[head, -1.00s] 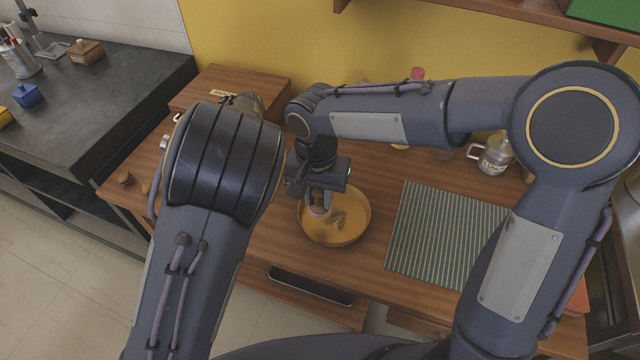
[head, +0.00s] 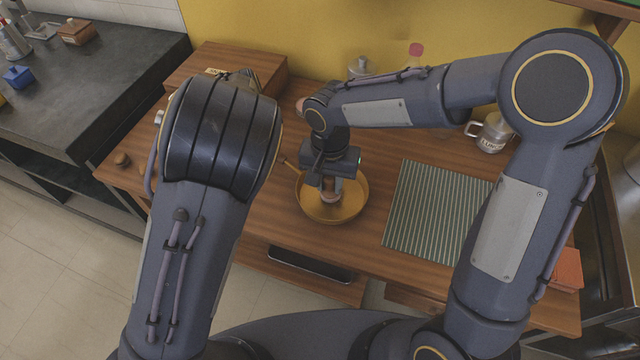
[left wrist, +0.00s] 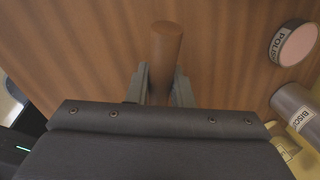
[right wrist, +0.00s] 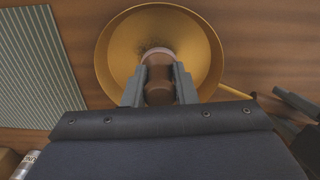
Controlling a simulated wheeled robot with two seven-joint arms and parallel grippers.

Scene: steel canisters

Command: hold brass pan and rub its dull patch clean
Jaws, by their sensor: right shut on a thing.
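The brass pan (head: 355,205) lies on the wooden table in the head view, its handle (head: 291,161) running to the upper left. My right gripper (right wrist: 158,88) is shut on a brown knob-like rubbing tool (right wrist: 158,75), whose pale pad meets the pan floor. The pan also shows in the right wrist view (right wrist: 205,50). A darker dull area shows beside the pad; the gripper hides part of it. In the left wrist view my left gripper (left wrist: 162,85) is closed around a wooden cylinder (left wrist: 166,45), seemingly the pan's grip. My arm hides this gripper in the head view.
A striped mat (head: 435,210) lies right of the pan. A steel mug (head: 492,132) stands behind the mat. A polish tin (left wrist: 298,44) and a biscuit canister (left wrist: 297,105) are near my left gripper. A wooden box (head: 230,65) is at the back left.

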